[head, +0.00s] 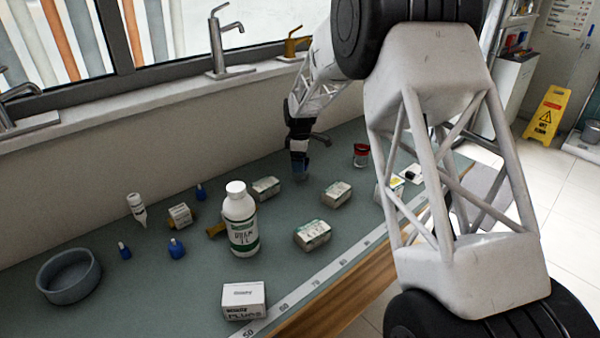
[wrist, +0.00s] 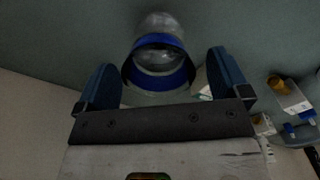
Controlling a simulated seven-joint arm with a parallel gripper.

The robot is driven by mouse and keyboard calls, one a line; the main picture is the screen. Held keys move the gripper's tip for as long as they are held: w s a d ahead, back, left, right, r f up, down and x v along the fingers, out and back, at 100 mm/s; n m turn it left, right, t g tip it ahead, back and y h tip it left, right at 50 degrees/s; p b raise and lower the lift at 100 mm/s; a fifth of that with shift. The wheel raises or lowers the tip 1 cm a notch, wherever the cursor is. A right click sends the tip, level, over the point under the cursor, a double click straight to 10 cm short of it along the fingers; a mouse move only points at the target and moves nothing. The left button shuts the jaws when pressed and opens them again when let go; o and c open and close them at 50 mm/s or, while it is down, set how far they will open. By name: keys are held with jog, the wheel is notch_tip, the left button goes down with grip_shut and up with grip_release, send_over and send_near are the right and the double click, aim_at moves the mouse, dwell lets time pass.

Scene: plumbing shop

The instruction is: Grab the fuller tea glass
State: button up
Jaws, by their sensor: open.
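A clear glass with a blue band (wrist: 160,42) stands between the two blue fingers of my gripper (wrist: 162,62) in the wrist view. The fingers are open, with a gap visible on each side of the glass. In the head view my gripper (head: 300,168) is low over the back of the bench, and the glass there is mostly hidden by it. A small glass-like vessel with a red band (head: 361,155) stands to the right of my gripper, apart from it. I cannot tell the fill level of either one.
Small cartons (head: 337,194) stand around on the green bench (head: 180,285). A white bottle (head: 240,220) stands in front, left of my gripper. A grey bowl (head: 69,277) is at the far left. The wall and sill (head: 160,105) run behind.

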jog(key=shift+f, duration=1.85)
jog(key=c, duration=1.1)
jog(key=shift+o, duration=0.2)
jog(key=shift+r, duration=0.4)
jog(key=shift+r, duration=1.4)
jog(key=s+d+r, duration=0.1)
jog(key=s+d, duration=0.3)
jog(key=s, duration=1.1)
jog(key=shift+d+r, duration=0.2)
jog(key=shift+s, duration=0.15)
